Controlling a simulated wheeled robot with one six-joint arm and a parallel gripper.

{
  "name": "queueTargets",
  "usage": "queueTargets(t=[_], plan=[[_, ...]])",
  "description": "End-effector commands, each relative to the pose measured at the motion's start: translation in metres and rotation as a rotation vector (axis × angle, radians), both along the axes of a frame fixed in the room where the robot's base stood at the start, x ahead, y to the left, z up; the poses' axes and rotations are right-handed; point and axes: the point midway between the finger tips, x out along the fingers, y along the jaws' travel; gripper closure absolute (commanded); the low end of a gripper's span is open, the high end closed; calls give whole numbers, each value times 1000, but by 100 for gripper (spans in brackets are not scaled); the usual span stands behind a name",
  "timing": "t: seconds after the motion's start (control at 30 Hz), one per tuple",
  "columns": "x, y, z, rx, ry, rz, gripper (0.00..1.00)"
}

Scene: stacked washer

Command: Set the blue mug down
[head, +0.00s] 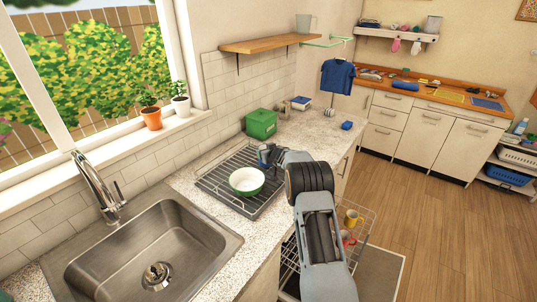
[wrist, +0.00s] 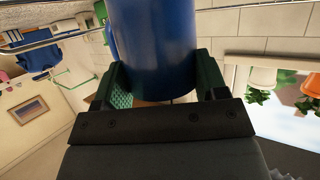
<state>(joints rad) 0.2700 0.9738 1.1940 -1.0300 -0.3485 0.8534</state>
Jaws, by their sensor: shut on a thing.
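The blue mug (wrist: 152,45) fills the middle of the wrist view, between the two dark green fingers of my gripper (wrist: 158,82). The fingers are shut on its sides. In the head view the blue mug (head: 264,153) is small and partly covered by my gripper (head: 270,156). It is at the far right part of the dish rack (head: 213,184), behind the green bowl. I cannot tell whether its base touches the rack.
A green bowl with a pale inside (head: 247,181) sits in the rack. A green box (head: 261,123) stands behind the rack. The sink (head: 150,255) is at front left. A pulled-out lower basket (head: 352,222) holds cups at right. Some counter beyond the rack is clear.

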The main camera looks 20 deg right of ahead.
Motion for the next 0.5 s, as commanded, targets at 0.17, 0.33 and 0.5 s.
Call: queueTargets(t=[0.17, 0.33, 0.5], plan=[[0, -1, -1, -1, -3, 0, 66], [0, -1, -1, 0, -3, -1, 66], [0, -1, -5, 0, -1, -1, 30]])
